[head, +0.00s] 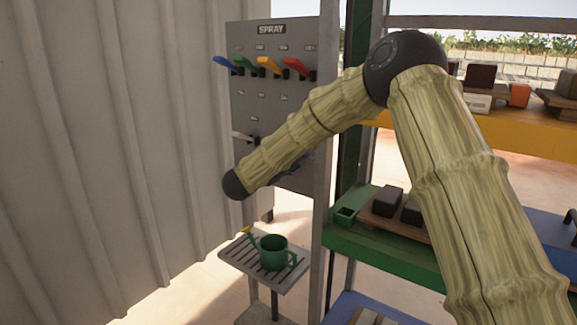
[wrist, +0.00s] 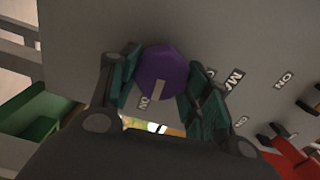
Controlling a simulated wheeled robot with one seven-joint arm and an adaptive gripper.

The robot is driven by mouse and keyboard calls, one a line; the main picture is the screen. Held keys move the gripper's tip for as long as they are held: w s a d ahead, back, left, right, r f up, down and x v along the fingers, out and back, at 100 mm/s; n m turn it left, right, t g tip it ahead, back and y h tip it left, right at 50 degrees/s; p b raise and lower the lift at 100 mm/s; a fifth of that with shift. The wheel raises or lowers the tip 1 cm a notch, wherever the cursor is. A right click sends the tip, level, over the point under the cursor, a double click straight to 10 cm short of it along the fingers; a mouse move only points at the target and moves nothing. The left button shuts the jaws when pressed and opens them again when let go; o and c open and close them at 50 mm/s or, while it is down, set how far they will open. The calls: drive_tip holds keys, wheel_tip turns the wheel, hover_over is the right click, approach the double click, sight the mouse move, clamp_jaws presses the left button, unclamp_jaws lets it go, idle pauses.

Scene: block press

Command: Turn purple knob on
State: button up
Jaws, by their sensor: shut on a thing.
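The purple knob (wrist: 162,72) sits on the grey panel in the wrist view, with a pale pointer mark on it near an "ON" label. My gripper (wrist: 158,88) has its teal-padded fingers on both sides of the knob, shut on it. In the head view the grey panel (head: 270,100) carries a "SPRAY" sign and a row of coloured levers. There my bamboo-like arm reaches across the panel's lower part and hides the knob. My gripper (head: 290,169) shows only as a small dark teal bit behind the arm.
Blue, green, yellow and red levers (head: 296,68) line the upper panel, and a white lever (head: 243,137) sits lower left. A green watering can (head: 273,252) stands on a slatted stand below. Shelves with dark blocks (head: 388,201) are on the right. A corrugated wall (head: 100,150) borders the left.

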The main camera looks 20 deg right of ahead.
drive_tip(key=shift+f+m+b, duration=0.1)
drive_tip(key=shift+m+b, duration=0.4)
drive_tip(key=shift+m, duration=0.1)
drive_tip(key=o, duration=1)
drive_tip(key=v, duration=1.2)
drive_tip(key=shift+s, duration=0.1)
